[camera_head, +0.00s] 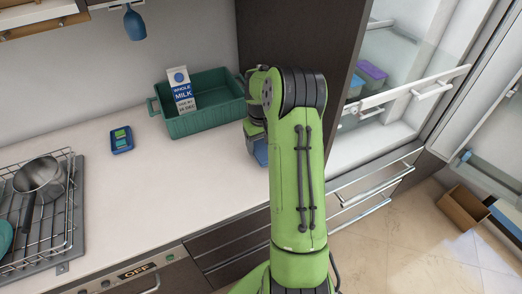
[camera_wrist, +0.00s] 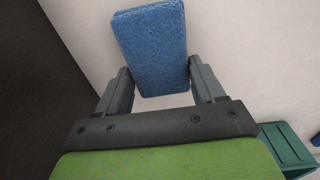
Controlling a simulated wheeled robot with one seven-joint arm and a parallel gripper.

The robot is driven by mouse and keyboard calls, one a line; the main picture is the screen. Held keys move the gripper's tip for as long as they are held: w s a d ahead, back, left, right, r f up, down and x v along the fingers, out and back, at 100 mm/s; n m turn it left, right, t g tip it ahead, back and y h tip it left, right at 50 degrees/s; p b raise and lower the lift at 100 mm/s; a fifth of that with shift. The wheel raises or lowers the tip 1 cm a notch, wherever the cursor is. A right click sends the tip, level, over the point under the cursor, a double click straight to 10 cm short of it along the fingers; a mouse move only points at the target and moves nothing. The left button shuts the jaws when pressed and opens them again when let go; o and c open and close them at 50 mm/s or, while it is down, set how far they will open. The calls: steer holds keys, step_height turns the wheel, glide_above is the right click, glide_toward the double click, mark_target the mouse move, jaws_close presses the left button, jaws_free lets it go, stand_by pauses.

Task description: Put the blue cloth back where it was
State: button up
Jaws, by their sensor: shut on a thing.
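The blue cloth (camera_wrist: 150,40) looks like a thick, rough-faced block in the wrist view. My gripper (camera_wrist: 158,68) is shut on it, with one finger against each side. In the head view, a blue patch of the cloth (camera_head: 260,153) shows just left of my arm, above the counter's right part. I cannot tell how high the cloth is above the counter.
A green crate (camera_head: 205,123) with a milk carton (camera_head: 181,90) stands at the counter's back. A small blue-and-green item (camera_head: 121,139) lies left of it. A dish rack (camera_head: 40,205) with a pot is at far left. An open fridge (camera_head: 385,95) is at right. The counter's middle is clear.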

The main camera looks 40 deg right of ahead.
mark_target(261, 147)
steer(key=shift+f, duration=1.25)
steer(key=o, duration=1)
steer(key=shift+r, duration=0.1)
step_height(261, 147, up, 12)
steer(key=p, duration=0.2)
steer(key=s+a+r+n+t+h, duration=0.1)
steer(key=s+a+r, duration=0.3)
steer(key=a+r, duration=0.65)
steer(key=s+a+n+t+y, duration=0.1)
steer(key=s+a+t, duration=0.3)
steer(key=s+a, duration=1.2)
steer(key=shift+s+r+n, duration=0.2)
steer(key=shift+s+n, duration=0.4)
steer(key=shift+s, duration=0.2)
